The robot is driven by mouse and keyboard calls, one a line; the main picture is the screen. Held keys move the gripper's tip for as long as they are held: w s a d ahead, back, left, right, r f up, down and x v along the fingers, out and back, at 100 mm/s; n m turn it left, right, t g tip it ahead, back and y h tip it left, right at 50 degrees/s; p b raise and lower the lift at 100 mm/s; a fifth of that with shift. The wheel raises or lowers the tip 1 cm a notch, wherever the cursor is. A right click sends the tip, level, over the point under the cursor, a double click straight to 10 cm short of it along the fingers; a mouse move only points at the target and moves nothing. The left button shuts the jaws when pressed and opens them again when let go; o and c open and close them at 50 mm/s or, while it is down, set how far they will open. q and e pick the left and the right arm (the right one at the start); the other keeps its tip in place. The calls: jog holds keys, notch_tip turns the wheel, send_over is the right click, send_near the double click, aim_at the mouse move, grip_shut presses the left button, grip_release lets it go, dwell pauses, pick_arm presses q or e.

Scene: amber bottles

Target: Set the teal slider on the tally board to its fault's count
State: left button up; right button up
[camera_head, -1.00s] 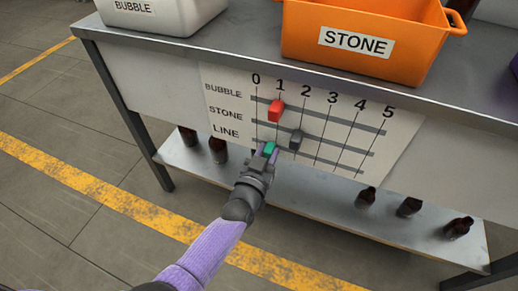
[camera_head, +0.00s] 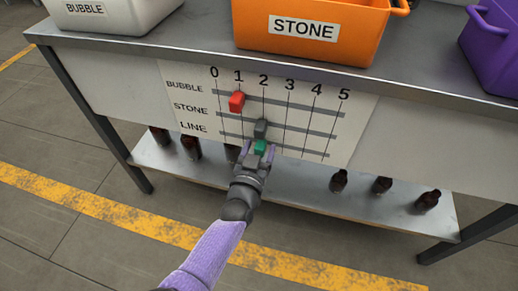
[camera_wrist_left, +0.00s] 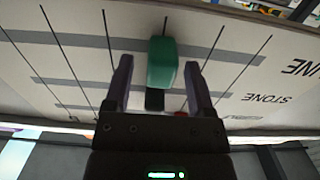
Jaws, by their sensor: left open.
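The tally board (camera_head: 365,110) hangs on the bench front, with columns 0 to 5 and rows BUBBLE, STONE and LINE. The teal slider (camera_head: 261,147) is on the LINE row, at about column 2. The teal slider also shows in the left wrist view (camera_wrist_left: 162,62). My left gripper (camera_head: 260,150) is open, its fingers on either side of the teal slider, with small gaps visible in the wrist view. The grey slider (camera_head: 261,128) is on the STONE row near 2. The red slider (camera_head: 236,102) is on the BUBBLE row near 1. My right gripper is out of view.
A white BUBBLE bin (camera_head: 130,14), an orange STONE bin (camera_head: 340,45) and a purple bin (camera_head: 490,55) stand on the bench top (camera_head: 180,50). Several amber bottles, one at the right end (camera_head: 428,200), stand on the lower shelf (camera_head: 310,198). The floor before the bench is clear.

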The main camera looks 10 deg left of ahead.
pick_arm(q)
jog(key=shift+s+r+p, duration=0.15)
jog(key=shift+s+p, duration=0.25)
jog(key=s+p, duration=0.4)
jog(key=s, duration=0.5)
jog(key=shift+a, duration=0.2)
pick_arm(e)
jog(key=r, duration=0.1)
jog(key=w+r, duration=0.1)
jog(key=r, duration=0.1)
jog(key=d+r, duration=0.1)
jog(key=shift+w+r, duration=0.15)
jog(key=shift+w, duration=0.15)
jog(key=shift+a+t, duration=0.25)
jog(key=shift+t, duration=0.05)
